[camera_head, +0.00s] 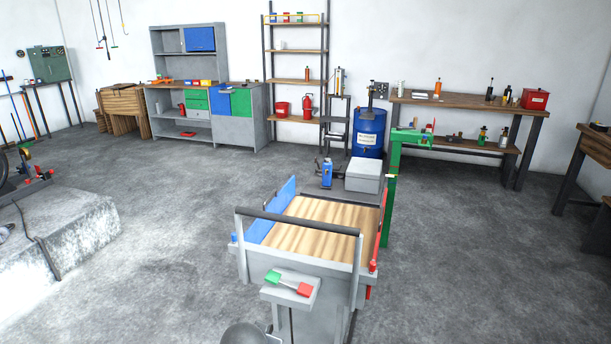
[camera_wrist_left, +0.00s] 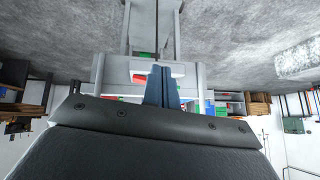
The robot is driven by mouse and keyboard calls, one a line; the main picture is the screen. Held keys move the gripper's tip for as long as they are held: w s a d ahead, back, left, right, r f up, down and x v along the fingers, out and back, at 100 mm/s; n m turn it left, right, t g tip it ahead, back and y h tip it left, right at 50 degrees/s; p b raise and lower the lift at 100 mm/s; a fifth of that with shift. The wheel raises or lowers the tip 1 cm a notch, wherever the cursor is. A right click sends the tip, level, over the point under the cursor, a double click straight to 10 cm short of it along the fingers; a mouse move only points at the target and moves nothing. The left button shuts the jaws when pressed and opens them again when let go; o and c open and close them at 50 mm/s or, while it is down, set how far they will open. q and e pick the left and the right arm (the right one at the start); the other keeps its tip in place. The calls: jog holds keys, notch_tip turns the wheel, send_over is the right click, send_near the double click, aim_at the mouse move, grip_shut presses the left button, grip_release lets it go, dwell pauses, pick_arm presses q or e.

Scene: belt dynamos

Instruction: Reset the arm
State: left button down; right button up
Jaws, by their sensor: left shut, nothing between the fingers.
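My left gripper (camera_wrist_left: 161,72) shows in the left wrist view as two dark blue-grey fingers lying together, shut and empty. In the head view I do not make out my left gripper. My right gripper is in neither view.
A green post (camera_head: 391,200) stands right of the cart, with a grey box (camera_head: 363,175) and a blue barrel (camera_head: 368,131) behind it. A pale concrete block (camera_head: 75,235) lies at left. Benches line the back wall. Open floor lies on both sides of the cart.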

pick_arm(q)
jog(key=s+a+f+g, duration=0.2)
jog(key=s+f, duration=0.1)
jog(key=s, duration=0.7)
jog(key=s+a+f+n+g, duration=0.1)
jog(key=s+f, duration=0.3)
jog(key=s, duration=0.7)
jog(key=s+a+f+n+g, duration=0.1)
jog(key=s+a+f+g, duration=0.2)
jog(key=s, duration=0.7)
jog(key=shift+s+f, duration=0.35)
jog(key=shift+f, duration=0.05)
jog(key=shift+d, duration=0.1)
